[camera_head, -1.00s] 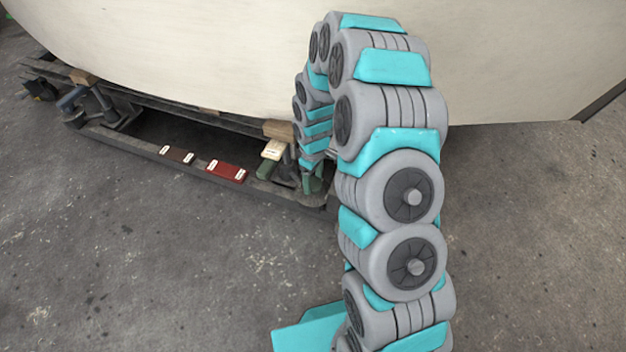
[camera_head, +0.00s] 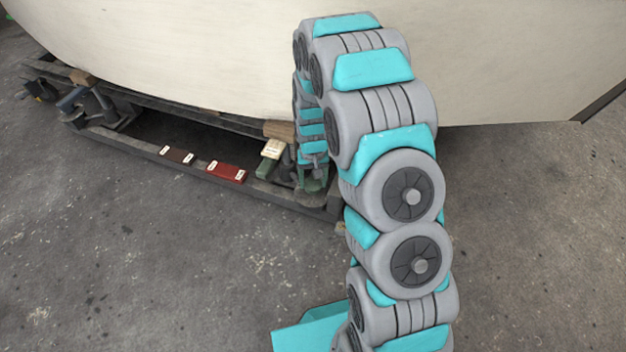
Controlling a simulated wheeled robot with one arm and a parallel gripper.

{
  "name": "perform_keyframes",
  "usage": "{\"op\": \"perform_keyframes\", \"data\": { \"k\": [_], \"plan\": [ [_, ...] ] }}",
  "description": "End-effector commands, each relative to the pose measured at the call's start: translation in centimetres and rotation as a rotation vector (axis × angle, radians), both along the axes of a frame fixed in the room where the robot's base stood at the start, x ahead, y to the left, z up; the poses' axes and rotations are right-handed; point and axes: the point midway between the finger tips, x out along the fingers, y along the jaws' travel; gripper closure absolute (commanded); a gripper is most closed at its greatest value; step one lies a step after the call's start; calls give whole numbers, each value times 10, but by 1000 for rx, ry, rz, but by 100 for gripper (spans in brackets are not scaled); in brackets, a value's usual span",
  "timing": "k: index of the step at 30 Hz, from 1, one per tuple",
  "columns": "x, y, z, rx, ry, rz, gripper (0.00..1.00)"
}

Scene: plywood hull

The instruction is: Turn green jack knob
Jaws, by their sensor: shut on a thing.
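The green jack knob (camera_head: 312,185) is at the right end of the dark steel cradle, low beside the hull. Only part of its green surface shows, small and partly covered by my arm's end. My gripper (camera_head: 314,170) points down at it from above and is shut on it. The fingers are too small to make out how they sit around the knob.
The pale plywood hull (camera_head: 200,60) rests above the cradle (camera_head: 130,146). A dark brown tagged block (camera_head: 176,155), a red tagged block (camera_head: 227,172) and a cream-tagged green block (camera_head: 271,150) lie along its rail. The concrete floor in front is clear.

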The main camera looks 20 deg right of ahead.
Motion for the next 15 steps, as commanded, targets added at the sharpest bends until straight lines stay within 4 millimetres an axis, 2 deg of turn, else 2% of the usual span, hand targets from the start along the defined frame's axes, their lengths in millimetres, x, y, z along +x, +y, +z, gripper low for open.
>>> {"op": "perform_keyframes", "data": {
  "k": [6,15],
  "plan": [
    [-1,-1,1,-1,1,-184,90],
    [0,0,0,0,1,-363,90]
  ]
}}
